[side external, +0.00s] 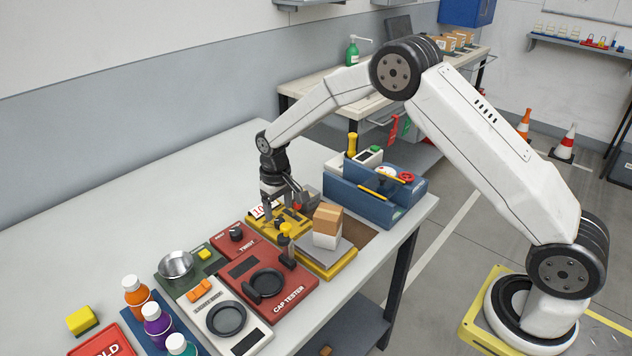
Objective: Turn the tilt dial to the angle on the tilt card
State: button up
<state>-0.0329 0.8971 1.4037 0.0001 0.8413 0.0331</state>
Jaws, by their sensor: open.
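My gripper (285,208) is open and points down over a yellow panel (256,228). Dark knob-like parts show on this panel under and beside my fingers. The tilt dial is probably among them, but my gripper partly hides them, and I cannot tell whether a finger touches one. A white card with red figures (257,210) stands at the panel's left; it seems to start with "10", and the rest is hidden or too small to read. To the right, a grey plate (338,254) on a yellow base carries a brown and white block (326,224).
A blue tool caddy (345,195) stands behind right. The table's left is mostly clear.

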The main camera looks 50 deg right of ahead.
aim_at(279, 220)
jog(key=shift+f, duration=2.05)
grip_shut()
